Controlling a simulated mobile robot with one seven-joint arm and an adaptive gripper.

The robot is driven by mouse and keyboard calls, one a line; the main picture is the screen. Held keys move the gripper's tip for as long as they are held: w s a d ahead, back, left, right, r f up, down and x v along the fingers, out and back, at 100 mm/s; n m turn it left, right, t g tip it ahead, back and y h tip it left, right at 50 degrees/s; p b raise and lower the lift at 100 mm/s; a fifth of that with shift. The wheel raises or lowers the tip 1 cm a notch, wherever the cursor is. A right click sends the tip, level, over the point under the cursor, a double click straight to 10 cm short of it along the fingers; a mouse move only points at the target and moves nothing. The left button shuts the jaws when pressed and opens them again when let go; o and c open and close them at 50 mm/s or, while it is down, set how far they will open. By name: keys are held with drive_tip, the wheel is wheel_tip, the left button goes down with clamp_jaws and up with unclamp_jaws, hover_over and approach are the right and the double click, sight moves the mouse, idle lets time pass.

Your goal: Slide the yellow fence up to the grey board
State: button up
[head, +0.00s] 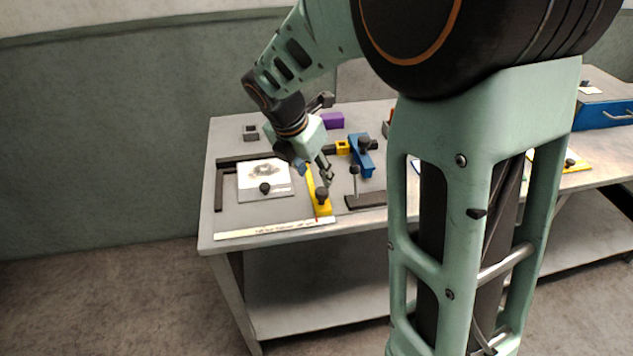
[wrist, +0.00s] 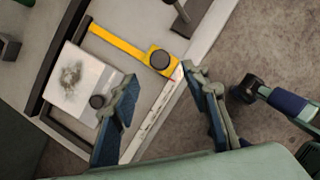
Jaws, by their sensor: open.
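The yellow fence (head: 311,184) is a slim bar with a wider near end that carries a black knob (head: 322,194). It lies on the table to the right of the grey board (head: 250,195), with a strip of bare table between them. The board carries a white sheet with a dark smudge and a black knob at its near edge. In the wrist view the fence (wrist: 115,42) lies beyond my fingertips, its knob end nearest. My gripper (head: 314,174) is open and empty above the fence; its fingers (wrist: 160,77) stand wide apart and partly hide the board in the wrist view.
A dark L-shaped rail (head: 219,190) bounds the board at left and back. A pale ruler strip (head: 275,229) lies along the front edge. A black stand with a post (head: 365,200), a blue clamp (head: 361,157) and a purple block (head: 333,121) stand right of and behind the fence.

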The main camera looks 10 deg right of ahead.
sight(321, 190)
drive_tip(key=x, duration=0.8)
drive_tip(key=shift+b, duration=0.35)
clamp_jaws()
